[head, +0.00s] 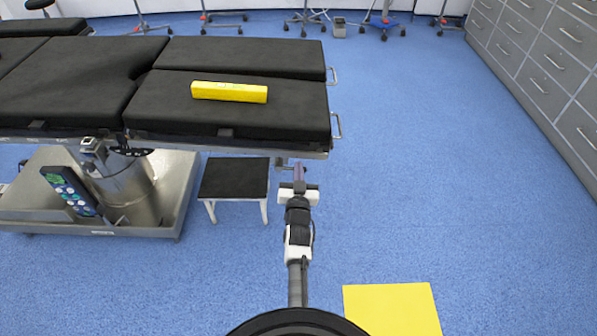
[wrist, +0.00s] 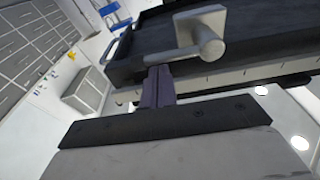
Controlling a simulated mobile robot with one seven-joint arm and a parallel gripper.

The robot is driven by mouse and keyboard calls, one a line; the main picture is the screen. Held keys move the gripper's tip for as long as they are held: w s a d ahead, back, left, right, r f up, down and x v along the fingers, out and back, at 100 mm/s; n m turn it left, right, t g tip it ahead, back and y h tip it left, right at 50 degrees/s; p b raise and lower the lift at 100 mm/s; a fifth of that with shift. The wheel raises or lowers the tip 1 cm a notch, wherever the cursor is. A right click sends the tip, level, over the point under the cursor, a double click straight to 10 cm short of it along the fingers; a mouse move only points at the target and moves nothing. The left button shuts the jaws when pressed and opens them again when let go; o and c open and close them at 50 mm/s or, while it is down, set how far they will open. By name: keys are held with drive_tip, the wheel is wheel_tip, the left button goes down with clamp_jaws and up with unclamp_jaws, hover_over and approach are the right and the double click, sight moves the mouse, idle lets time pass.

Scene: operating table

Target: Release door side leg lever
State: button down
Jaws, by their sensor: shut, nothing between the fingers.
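The operating table's near leg section (head: 228,105) is a black pad that lies level. The lever (wrist: 208,45) shows in the wrist view as a grey metal piece with a square plate and a round-ended bar under the table edge. In the head view a small grey part of it (head: 281,163) shows below the near edge. My gripper (head: 299,170) is just right of it, below the table edge. In the wrist view my gripper's purple fingers (wrist: 158,72) are together and empty, close below and left of the lever's round end. I cannot tell whether they touch it.
A yellow block (head: 229,92) lies on the near leg pad. A black-topped step stool (head: 234,180) stands left of my gripper. The table's steel base and a hand control (head: 69,190) are further left. A yellow floor square (head: 391,309) lies front right. Floor to the right is clear up to the grey drawers (head: 548,65).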

drive_tip(key=shift+f+m+p, duration=0.35)
drive_tip(key=shift+m+p, duration=0.15)
drive_tip(key=shift+m, duration=0.3)
drive_tip(key=f+m+p, duration=0.1)
drive_tip(key=m, duration=0.3)
drive_tip(key=a+f+m+h+p, duration=0.1)
drive_tip(key=f+m, duration=0.1)
drive_tip(key=m, duration=0.2)
drive_tip(key=a+f+m+g+p, duration=0.1)
drive_tip(key=f+m, duration=0.1)
drive_tip(key=m, duration=0.1)
drive_tip(key=shift+m+h, duration=0.4)
drive_tip(key=shift+s+f, duration=0.1)
drive_tip(key=shift+s, duration=0.05)
